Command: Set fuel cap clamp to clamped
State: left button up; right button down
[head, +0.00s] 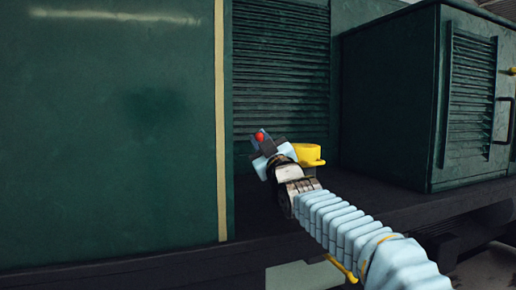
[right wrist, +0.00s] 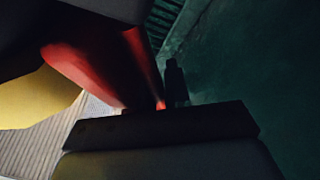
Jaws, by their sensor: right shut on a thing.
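My right gripper (head: 264,143) reaches in from the lower right in the head view. It is shut on a red part, which I take to be the fuel cap clamp (head: 260,136); only a small bit of it shows past the fingers. In the right wrist view the red clamp (right wrist: 105,70) lies against a dark finger. A yellow round part, seemingly the fuel cap (head: 308,153), sits just right of the gripper. It also shows at the left of the right wrist view (right wrist: 30,95). The exact clamp position is hidden by the gripper. My left gripper is not in view.
A green panel (head: 110,120) with a cream stripe stands at left. A louvred green wall (head: 282,65) is behind the gripper. A green box (head: 390,95) with a louvred side stands close on the right, on the dark ledge (head: 360,190).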

jog(key=shift+s+r, duration=0.1)
jog(key=shift+r, duration=0.15)
jog(key=c, duration=1.2)
grip_release()
jog(key=shift+a, duration=0.1)
jog(key=shift+f, duration=0.1)
jog(key=s+d+b, duration=0.1)
jog(key=s+d, duration=0.1)
jog(key=s, duration=0.3)
jog(key=s+d+f+b, duration=0.1)
jog(key=s+d+b, duration=0.1)
jog(key=s, duration=0.3)
jog(key=s+d+f+b, duration=0.1)
jog(key=s, duration=0.4)
jog(key=shift+s+d+f+b, duration=0.1)
jog(key=shift+s+d+b, duration=0.15)
jog(key=shift+d+b, duration=0.15)
